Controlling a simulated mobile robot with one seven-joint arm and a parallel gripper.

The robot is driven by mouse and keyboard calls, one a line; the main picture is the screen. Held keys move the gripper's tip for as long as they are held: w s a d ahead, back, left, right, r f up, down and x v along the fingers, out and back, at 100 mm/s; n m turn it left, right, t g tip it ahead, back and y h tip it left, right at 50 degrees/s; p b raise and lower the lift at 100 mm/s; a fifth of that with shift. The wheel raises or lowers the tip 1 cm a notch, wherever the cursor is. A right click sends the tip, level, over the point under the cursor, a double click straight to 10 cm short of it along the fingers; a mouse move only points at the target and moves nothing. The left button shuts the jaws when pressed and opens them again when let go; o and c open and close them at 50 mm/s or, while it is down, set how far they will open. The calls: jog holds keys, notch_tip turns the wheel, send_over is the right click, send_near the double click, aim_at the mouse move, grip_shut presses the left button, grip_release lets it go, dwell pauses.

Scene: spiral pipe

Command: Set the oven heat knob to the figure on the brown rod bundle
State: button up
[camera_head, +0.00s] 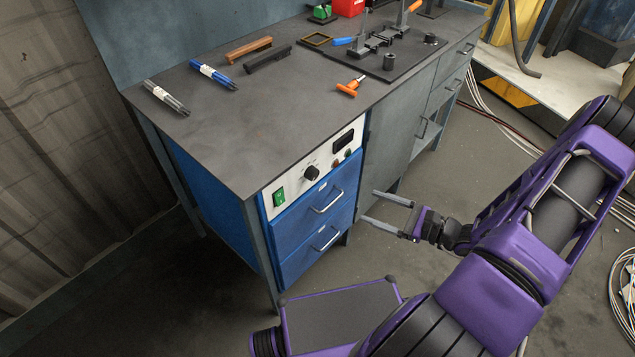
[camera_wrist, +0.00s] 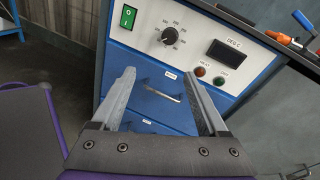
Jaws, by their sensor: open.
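The black oven heat knob (camera_head: 311,173) is on the white panel at the bench front. In the wrist view the knob (camera_wrist: 169,36) sits inside a ring of small printed figures; its exact setting is too small to tell. A brown bar-like piece (camera_head: 248,49) lies on the bench top; no figure can be read on it. A grey bundle (camera_head: 166,97) and a blue bundle (camera_head: 213,74) carry white labels, too small to read. My gripper (camera_head: 369,207) is open and empty, right of the blue drawers. In the wrist view its fingers (camera_wrist: 151,73) appear below the knob, apart from it.
The panel holds a green switch (camera_wrist: 128,16), a dark display (camera_wrist: 228,52) and red and green lamps. Blue drawers with bar handles (camera_head: 328,201) are below. A black bar (camera_head: 267,57), an orange-handled tool (camera_head: 350,87) and a fixture plate lie on the bench. The near bench top is clear.

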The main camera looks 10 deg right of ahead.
jog(key=s+m+t, duration=0.1)
jog(key=m+t, duration=0.1)
send_near(315, 176)
jog(key=shift+h, duration=0.3)
jog(key=x, duration=0.8)
jog(key=shift+r, duration=0.1)
jog(key=shift+s, duration=0.1)
grip_shut()
